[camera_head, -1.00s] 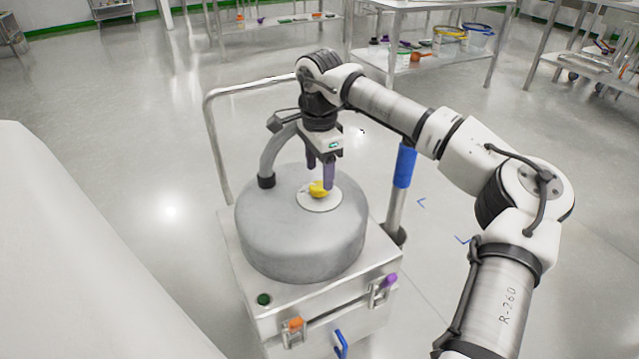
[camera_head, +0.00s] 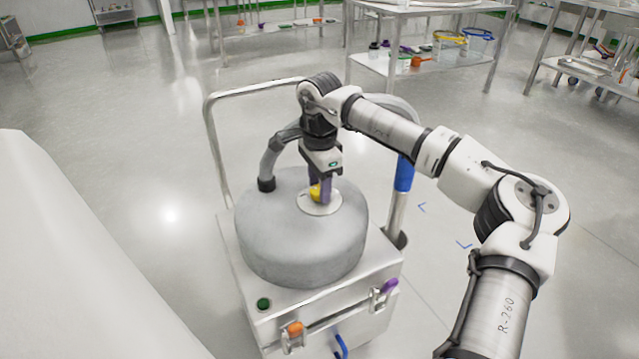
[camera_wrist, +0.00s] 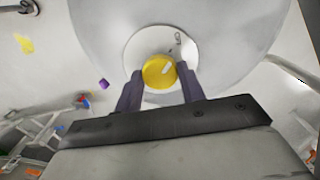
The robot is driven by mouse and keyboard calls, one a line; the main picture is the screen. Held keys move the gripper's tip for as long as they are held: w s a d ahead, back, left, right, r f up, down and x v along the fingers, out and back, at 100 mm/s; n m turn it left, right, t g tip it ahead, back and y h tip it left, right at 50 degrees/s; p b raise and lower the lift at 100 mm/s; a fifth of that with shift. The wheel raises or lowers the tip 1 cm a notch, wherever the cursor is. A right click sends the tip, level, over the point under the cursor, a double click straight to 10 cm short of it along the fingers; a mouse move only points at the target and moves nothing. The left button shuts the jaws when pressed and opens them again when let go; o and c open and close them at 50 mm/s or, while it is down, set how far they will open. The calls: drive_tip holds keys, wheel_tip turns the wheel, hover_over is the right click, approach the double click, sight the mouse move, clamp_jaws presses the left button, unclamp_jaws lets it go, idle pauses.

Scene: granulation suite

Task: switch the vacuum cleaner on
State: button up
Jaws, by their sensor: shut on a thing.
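The vacuum cleaner (camera_head: 300,245) has a round grey top on a boxy white base. A yellow knob (camera_head: 315,193) sits on a pale round plate (camera_head: 322,209) on that top. It shows in the wrist view as a yellow disc (camera_wrist: 158,72) with a pale line pointing to the upper right. My gripper (camera_head: 322,195) points down over the plate, its two dark purple fingers on either side of the knob. In the wrist view my gripper (camera_wrist: 160,80) is shut on the knob, which the fingers partly hide in the head view.
A grey hose (camera_head: 270,165) and a metal handle (camera_head: 208,135) rise behind. Steel tables stand at the back, with clear floor between.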

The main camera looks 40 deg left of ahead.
drive_tip(key=shift+m, duration=0.4)
drive_tip(key=m+p, duration=0.1)
drive_tip(key=m, duration=0.2)
drive_tip(key=shift+r+p, duration=0.15)
drive_tip(key=shift+p, duration=0.25)
drive_tip(key=m+p, duration=0.1)
drive_tip(key=m, duration=0.9)
drive_tip(key=shift+p, duration=0.35)
drive_tip(key=shift+m, duration=2)
drive_tip(key=o, duration=1)
drive_tip(key=shift+c, duration=0.2)
wheel_tip(320, 180, up, 14)
drive_tip(key=p, duration=0.1)
drive_tip(key=shift+f+p, duration=0.2)
drive_tip(key=shift+p, duration=0.15)
